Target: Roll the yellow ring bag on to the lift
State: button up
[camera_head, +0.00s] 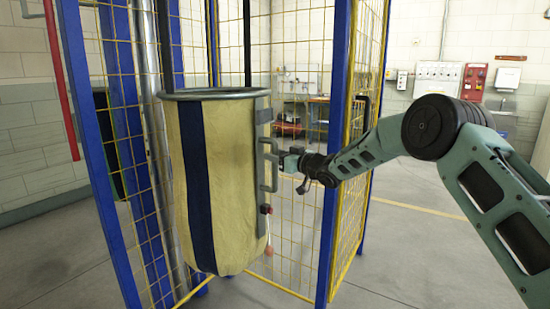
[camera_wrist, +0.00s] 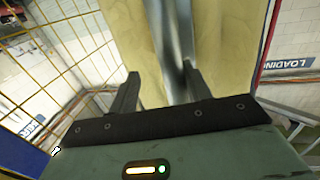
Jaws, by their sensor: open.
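The yellow ring bag (camera_head: 235,160) is tall and upright, with a dark blue stripe and a grey-green ring at its top. A grey handle (camera_head: 272,172) is on its right side. My gripper (camera_head: 284,158) is beside this handle, fingers towards it. In the wrist view my gripper (camera_wrist: 163,82) has its two fingers apart, with the grey handle bar (camera_wrist: 165,35) between them and yellow cloth (camera_wrist: 128,30) behind. The lift appears to be the blue-post cage (camera_head: 338,130) with yellow mesh. The bag stands at its front opening; I cannot tell whether its base is inside.
A yellow mesh door or side panel (camera_head: 362,130) is right of the bag, close behind my arm. A red pole (camera_head: 58,70) is at the left. A workbench (camera_head: 300,105) stands far behind. Grey floor (camera_head: 400,260) is open at the right.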

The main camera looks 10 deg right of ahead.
jog(key=shift+d, duration=0.1)
dwell(0.3)
jog(key=shift+s, duration=0.1)
jog(key=b+v, duration=0.2)
jog(key=v, duration=1.5)
jog(key=shift+b, duration=0.3)
jog(key=shift+s, duration=0.1)
